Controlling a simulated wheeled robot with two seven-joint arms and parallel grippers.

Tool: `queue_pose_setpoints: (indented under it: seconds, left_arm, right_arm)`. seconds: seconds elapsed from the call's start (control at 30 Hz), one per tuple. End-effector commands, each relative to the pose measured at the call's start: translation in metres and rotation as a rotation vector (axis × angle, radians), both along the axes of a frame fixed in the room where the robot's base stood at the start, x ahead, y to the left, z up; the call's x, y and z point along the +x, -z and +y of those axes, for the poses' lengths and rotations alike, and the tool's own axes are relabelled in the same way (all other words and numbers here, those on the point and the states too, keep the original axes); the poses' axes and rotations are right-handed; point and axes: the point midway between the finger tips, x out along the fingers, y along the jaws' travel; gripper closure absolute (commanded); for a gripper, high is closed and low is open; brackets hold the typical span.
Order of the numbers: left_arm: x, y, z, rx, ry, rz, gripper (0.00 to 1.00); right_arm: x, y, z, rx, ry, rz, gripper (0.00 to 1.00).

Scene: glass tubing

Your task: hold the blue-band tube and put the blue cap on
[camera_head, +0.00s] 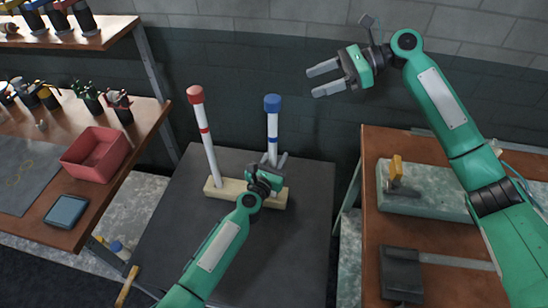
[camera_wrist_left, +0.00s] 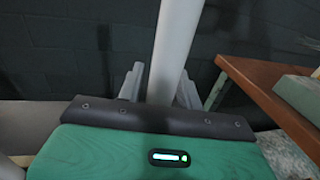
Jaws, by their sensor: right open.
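The blue-band tube (camera_head: 272,135) stands upright in a pale block (camera_head: 215,188) on the dark table. The blue cap (camera_head: 272,103) sits at the tube's top end; how firmly it is seated, I cannot tell. My left gripper (camera_head: 273,160) is low at this tube, its fingers apart on either side of it. In the left wrist view the tube (camera_wrist_left: 174,45) rises between the fingers (camera_wrist_left: 160,85), with a gap visible on the left side. My right gripper (camera_head: 318,79) is open and empty, up and to the right of the blue cap.
A second tube with a red band and red cap (camera_head: 195,94) leans slightly left in the same block. A left bench holds a red bin (camera_head: 95,153) and a blue-grey box (camera_head: 66,211). A right bench (camera_head: 377,212) holds a pale slab. The dark table's front (camera_head: 290,270) is clear.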

Motion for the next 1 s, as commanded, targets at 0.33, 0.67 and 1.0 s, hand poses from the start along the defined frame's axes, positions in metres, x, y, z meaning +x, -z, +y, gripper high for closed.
queue_pose_setpoints:
  seconds: [0.33,0.67,1.0]
  left_arm:
    - [0.0,0.0,0.0,0.0,0.0,0.0,0.52]
    - [-0.027,0.001,0.012,-0.002,-0.001,0.002,0.52]
    - [-0.092,0.001,0.038,-0.001,0.0,0.003,0.52]
  right_arm:
    - [0.0,0.0,0.0,0.0,0.0,0.0,0.38]
    - [0.0,0.0,0.0,0.0,0.0,0.0,0.38]
    - [0.0,0.0,0.0,0.0,0.0,0.0,0.38]
